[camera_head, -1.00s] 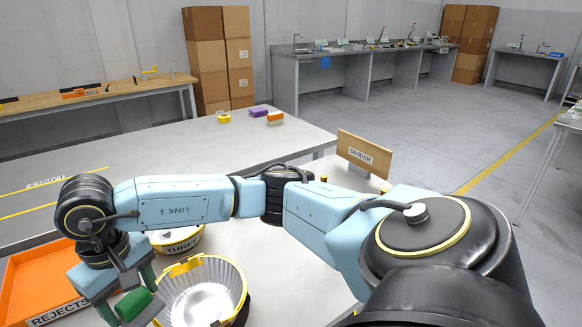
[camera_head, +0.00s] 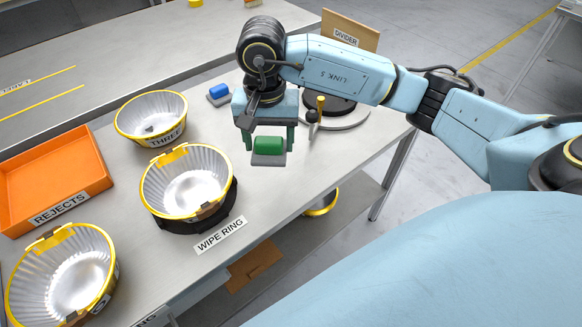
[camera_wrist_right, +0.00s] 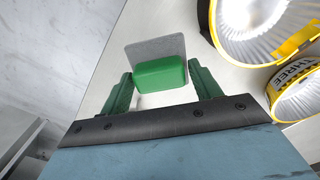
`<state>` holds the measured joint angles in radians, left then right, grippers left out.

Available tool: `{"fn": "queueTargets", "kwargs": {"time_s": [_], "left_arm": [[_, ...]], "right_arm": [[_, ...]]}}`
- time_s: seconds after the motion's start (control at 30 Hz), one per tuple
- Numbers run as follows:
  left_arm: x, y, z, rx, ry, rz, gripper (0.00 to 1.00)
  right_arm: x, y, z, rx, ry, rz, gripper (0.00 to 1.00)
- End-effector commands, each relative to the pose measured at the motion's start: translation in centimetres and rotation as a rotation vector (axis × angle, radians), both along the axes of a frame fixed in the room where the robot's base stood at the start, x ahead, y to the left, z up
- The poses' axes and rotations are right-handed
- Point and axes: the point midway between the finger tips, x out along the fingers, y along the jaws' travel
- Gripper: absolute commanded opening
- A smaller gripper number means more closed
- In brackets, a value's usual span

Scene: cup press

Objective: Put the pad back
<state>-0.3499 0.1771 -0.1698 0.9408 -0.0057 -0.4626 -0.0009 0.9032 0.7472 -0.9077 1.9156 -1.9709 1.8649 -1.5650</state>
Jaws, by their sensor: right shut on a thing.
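My right gripper (camera_head: 267,145) is shut on the green pad (camera_head: 268,146), which sits between its two dark green fingers. The pad also shows in the right wrist view (camera_wrist_right: 160,74). A flat grey plate (camera_head: 268,160) shows right under the pad. I cannot tell whether the pad touches it or is just above it. In the wrist view the plate (camera_wrist_right: 145,50) sticks out past the pad's far side. A blue pad (camera_head: 219,91) sits on a similar grey plate to the left of the gripper. My left gripper is not in view.
A yellow-rimmed metal basket (camera_head: 186,180) stands in a black ring by the WIPE RING label (camera_head: 220,235). Basket THREE (camera_head: 151,118) and another basket (camera_head: 62,277) stand nearby. An orange REJECTS tray (camera_head: 52,180) lies left. A round grey base (camera_head: 345,115) and the divider (camera_head: 349,32) stand behind the arm.

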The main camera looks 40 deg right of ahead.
Motion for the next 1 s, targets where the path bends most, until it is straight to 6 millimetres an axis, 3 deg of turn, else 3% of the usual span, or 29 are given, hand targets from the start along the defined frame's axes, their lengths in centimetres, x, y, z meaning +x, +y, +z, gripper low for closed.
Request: {"fn": "queueTargets", "kwargs": {"time_s": [0.2,0.4,0.53,0.8,1.0], "left_arm": [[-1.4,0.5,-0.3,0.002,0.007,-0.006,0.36],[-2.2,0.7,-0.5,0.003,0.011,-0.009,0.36],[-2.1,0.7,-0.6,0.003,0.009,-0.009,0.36],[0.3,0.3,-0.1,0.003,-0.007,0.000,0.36],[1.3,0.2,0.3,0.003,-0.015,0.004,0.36]], "right_arm": [[-0.6,-2.1,-0.3,-0.002,0.003,-0.514,0.45],[-0.9,-3.2,-0.5,-0.006,0.003,-0.792,0.45],[-1.0,-3.4,-1.3,-0.007,0.005,-0.858,0.45],[-1.0,-3.4,-6.1,-0.007,0.005,-0.865,0.45],[-1.0,-3.4,-8.1,-0.008,0.006,-0.864,0.45]]}}
